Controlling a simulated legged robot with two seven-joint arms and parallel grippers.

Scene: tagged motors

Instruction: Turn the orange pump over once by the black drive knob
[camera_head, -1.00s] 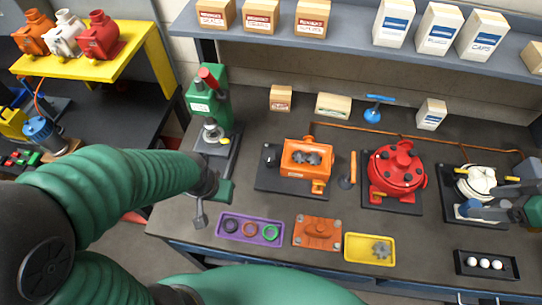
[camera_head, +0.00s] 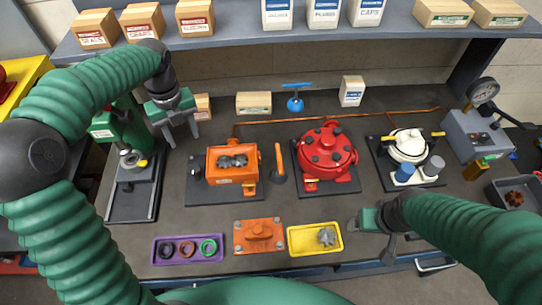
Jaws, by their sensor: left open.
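The orange pump (camera_head: 232,178) sits on a dark base plate in the middle left of the bench. Its top is open and dark grey gears show inside. The black drive knob (camera_head: 195,173) is at its left side. My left gripper (camera_head: 183,140) is open and empty, above and behind the knob, between the green press and the pump. Its fingers point down and do not touch the pump. My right gripper (camera_head: 371,238) looks open and empty, near the front edge, right of the yellow tray.
The green press (camera_head: 104,124) stands left of the pump. An orange-handled tool (camera_head: 279,160) and the red pump (camera_head: 326,150) are to the right. The orange cover (camera_head: 259,236), purple tray (camera_head: 188,249) and yellow tray (camera_head: 315,239) lie in front.

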